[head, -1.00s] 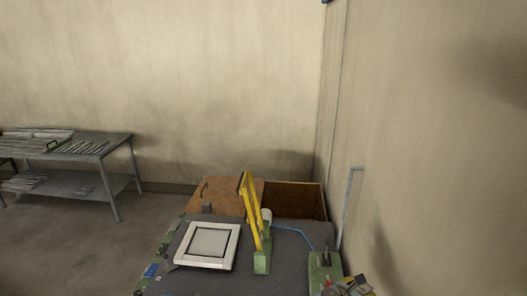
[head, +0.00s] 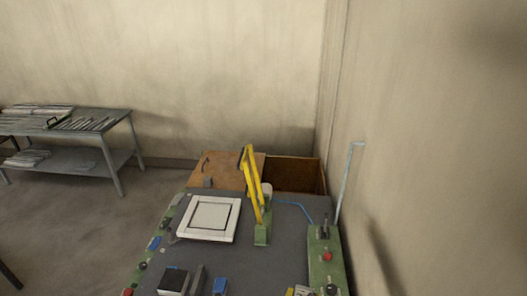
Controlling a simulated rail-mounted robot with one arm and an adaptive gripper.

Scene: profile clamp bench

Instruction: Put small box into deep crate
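A wooden crate (head: 321,178) stands behind the bench; its right part is open and dark inside, and its floor is hidden. A flat brown panel (head: 228,167) is at its left. I cannot tell for sure which thing is the small box. My gripper is not in view.
On the dark bench top (head: 235,262) are a square white frame (head: 209,218) and an upright yellow arm on a green foot (head: 261,235). A blue block (head: 220,286) lies in front. A green panel with red buttons (head: 326,268) borders the right. A metal table (head: 115,138) stands far left.

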